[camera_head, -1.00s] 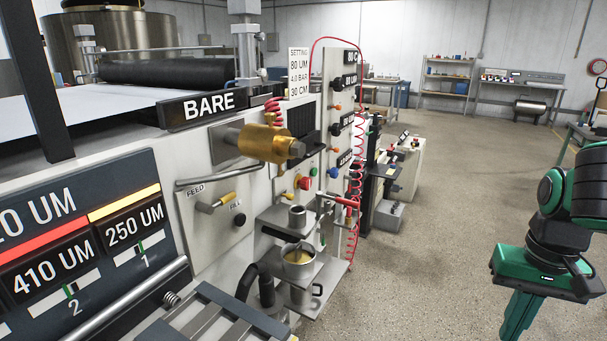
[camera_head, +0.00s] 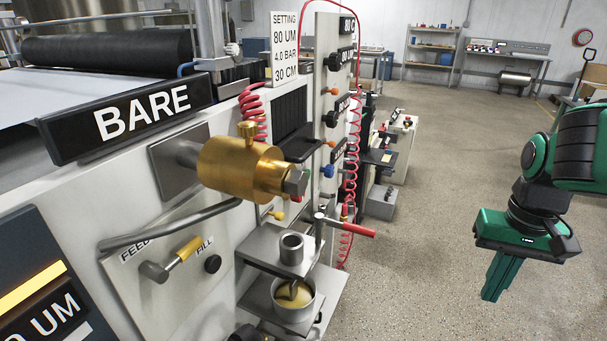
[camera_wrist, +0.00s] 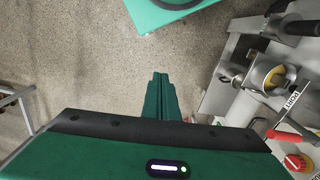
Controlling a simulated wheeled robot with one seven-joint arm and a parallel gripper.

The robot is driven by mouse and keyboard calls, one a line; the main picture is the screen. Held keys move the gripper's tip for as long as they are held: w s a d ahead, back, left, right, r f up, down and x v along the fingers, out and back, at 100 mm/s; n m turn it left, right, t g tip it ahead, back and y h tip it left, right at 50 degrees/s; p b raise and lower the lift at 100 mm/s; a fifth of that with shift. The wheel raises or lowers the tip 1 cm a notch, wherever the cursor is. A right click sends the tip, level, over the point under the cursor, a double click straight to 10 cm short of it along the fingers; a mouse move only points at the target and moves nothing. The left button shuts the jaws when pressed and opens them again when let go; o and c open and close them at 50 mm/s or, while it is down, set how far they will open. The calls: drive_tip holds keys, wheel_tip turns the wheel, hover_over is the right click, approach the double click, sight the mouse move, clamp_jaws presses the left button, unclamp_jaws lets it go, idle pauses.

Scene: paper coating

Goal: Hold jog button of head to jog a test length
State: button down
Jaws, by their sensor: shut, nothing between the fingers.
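My gripper (camera_head: 493,294) points down over open floor at the right of the head view, its green fingers closed together with nothing between them. It is well apart from the coating machine. In the wrist view the closed fingers (camera_wrist: 160,92) show over bare floor. The head's control panel is partly hidden behind the brass fitting (camera_head: 244,172). A blue knob (camera_head: 328,171) shows there, with a little red beside the fitting. I cannot tell which control is the jog button. The wrist view shows a red knob on yellow (camera_wrist: 294,162) at the lower right.
A metal shelf holds a cup of yellowish liquid (camera_head: 293,298) and juts out from the machine. A red-handled lever (camera_head: 346,226) sticks out toward the aisle. A coiled red hose (camera_head: 352,150) hangs beside the panel. The floor (camera_head: 430,240) between machine and gripper is clear.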

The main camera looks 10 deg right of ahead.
drive_tip(key=shift+d, duration=0.15)
drive_tip(key=w+a+f+n+t, duration=0.1)
drive_tip(key=w+f+n+t, duration=0.2)
drive_tip(key=w, duration=0.8)
drive_tip(key=w+a+f+n+t, duration=0.15)
drive_tip(key=w+n, duration=0.35)
drive_tip(key=w, duration=0.5)
drive_tip(key=w+a+n+t+y, duration=0.1)
drive_tip(key=w+a+n+t, duration=0.2)
drive_tip(key=w, duration=0.8)
drive_tip(key=w+a+n+t+y, duration=0.1)
drive_tip(key=w+a+n+t, duration=0.2)
drive_tip(key=w+a+t, duration=0.4)
drive_tip(key=shift+w+a+f, duration=0.15)
drive_tip(key=shift+w+f, duration=0.05)
drive_tip(key=shift+w, duration=2.6)
drive_tip(key=shift+a, duration=0.1)
drive_tip(key=w+a, duration=0.5)
drive_tip(key=a, duration=0.2)
